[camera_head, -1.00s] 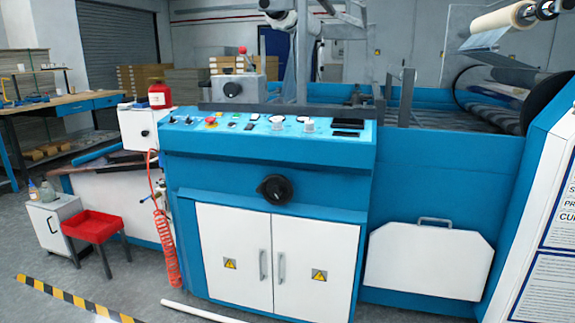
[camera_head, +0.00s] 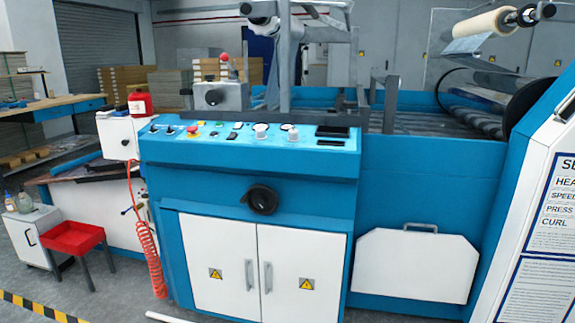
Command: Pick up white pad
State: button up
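I cannot make out a white pad for certain in the head view. Several white surfaces show, but none is clearly a loose pad. The blue laminating machine (camera_head: 330,232) fills the middle, with white double doors (camera_head: 258,268) and a white panel with a grey handle (camera_head: 415,267). A white rod (camera_head: 170,317) lies on the floor at the bottom edge, partly cut off. My gripper does not show.
A red tray on legs (camera_head: 72,238) and a small white cabinet (camera_head: 32,236) stand at the left. A coiled red hose (camera_head: 148,245) hangs beside the machine. A workbench (camera_head: 50,103) stands behind on the left. A slanted sign board (camera_head: 550,205) closes off the right.

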aim_at(106, 110)
jog(key=u, duration=1.25)
